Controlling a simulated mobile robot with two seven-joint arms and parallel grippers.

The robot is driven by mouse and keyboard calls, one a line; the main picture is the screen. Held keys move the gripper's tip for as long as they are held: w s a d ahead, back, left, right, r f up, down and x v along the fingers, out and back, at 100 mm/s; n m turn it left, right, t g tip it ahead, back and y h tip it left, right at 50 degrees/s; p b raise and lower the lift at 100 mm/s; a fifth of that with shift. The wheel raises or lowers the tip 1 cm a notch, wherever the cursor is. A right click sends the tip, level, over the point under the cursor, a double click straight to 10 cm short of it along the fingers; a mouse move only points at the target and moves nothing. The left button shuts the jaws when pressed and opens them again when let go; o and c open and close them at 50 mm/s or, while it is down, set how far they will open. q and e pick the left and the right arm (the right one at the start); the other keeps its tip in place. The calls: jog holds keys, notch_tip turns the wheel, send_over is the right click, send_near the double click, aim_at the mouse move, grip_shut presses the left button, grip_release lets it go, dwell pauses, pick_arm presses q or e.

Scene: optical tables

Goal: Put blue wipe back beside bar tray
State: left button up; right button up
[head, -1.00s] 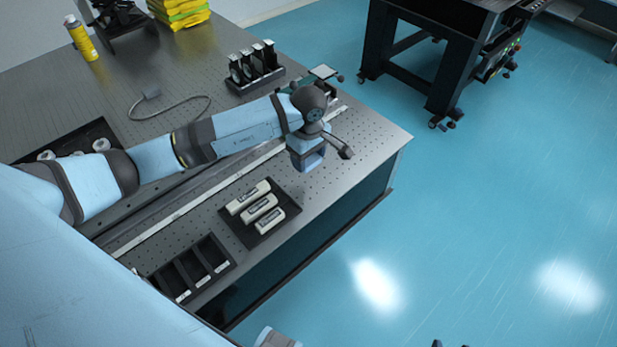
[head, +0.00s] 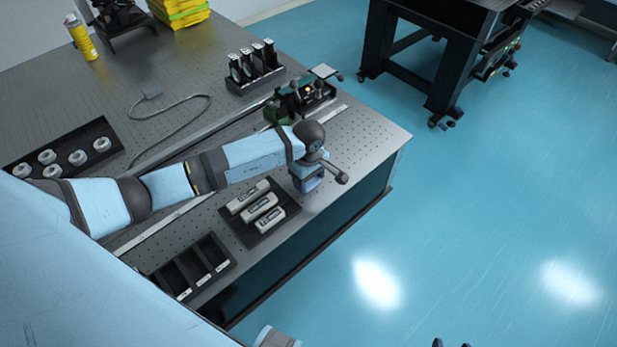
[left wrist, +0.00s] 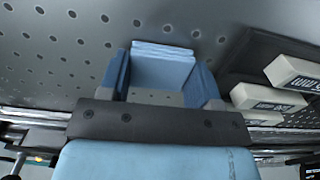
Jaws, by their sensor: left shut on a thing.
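My left gripper (head: 309,184) is low over the table near its right edge, just right of the bar tray. In the left wrist view its two fingers (left wrist: 162,88) are shut on the blue wipe (left wrist: 163,66), a light blue folded piece between them. In the head view the wipe is hard to tell from the blue gripper. The bar tray (head: 284,236) is black and holds pale labelled bars (head: 262,208); its edge also shows in the left wrist view (left wrist: 243,62). I cannot tell whether the wipe touches the table.
A black tray with empty slots (head: 228,268) lies to the left of the bar tray. A small green and black device (head: 300,98) stands behind my left arm. A holder with upright parts (head: 252,82) is farther back. Bare perforated tabletop (head: 365,145) lies to the right.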

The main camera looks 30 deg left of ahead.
pick_arm(q)
jog(key=o, duration=0.9)
jog(key=shift+f, duration=0.15)
jog(key=shift+r, duration=0.2)
notch_tip(320, 180, up, 12)
jog(key=shift+s+f, duration=0.1)
